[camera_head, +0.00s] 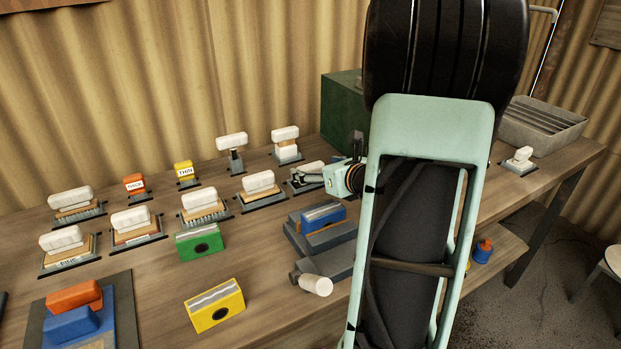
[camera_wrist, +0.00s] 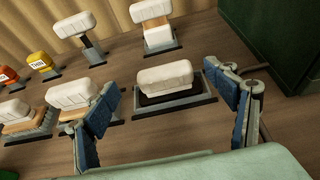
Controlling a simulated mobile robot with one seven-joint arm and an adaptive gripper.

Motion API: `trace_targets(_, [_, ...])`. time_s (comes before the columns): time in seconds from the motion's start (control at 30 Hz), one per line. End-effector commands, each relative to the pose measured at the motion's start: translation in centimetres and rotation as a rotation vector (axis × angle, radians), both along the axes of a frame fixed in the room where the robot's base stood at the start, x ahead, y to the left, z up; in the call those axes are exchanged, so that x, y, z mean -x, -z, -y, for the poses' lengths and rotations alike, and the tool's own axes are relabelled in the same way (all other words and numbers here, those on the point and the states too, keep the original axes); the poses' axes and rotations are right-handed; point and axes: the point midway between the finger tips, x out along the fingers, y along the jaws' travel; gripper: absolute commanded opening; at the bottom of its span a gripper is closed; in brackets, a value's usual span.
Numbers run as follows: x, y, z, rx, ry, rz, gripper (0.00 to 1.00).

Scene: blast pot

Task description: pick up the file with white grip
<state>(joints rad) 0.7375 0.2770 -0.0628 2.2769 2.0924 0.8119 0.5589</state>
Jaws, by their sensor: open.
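Several white-gripped tools stand in grey holders on the bench; which one is the file I cannot tell for sure. The white-gripped tool with a dark body (camera_wrist: 165,77) lies ahead between my fingers in the wrist view; in the head view its white grip (camera_head: 306,169) is partly hidden by my gripper (camera_head: 313,177). My gripper (camera_wrist: 172,98) is open and empty, its blue-padded fingers spread left and right of that tool and nearer the camera. Another white-gripped tool (camera_wrist: 74,93) with a tan body is just left, partly behind the left finger.
A white-gripped tool on a post (camera_head: 232,146) and one with a white block (camera_head: 285,140) stand behind. A green box (camera_head: 340,100) is close at the back right. Blue and grey blocks (camera_head: 322,217) lie in front. Bare wood (camera_head: 265,250) shows between the front items.

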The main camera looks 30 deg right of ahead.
Motion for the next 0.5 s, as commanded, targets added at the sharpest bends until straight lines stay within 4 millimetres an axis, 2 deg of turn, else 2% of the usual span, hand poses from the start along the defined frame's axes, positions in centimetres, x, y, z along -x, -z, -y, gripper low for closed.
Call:
trace_targets(0.3, [-3.8, 1.7, 0.6, -0.001, -0.002, -0.001, 0.78])
trace_targets(0.5, [-4.4, 1.9, 0.6, 0.000, -0.002, 0.000, 0.78])
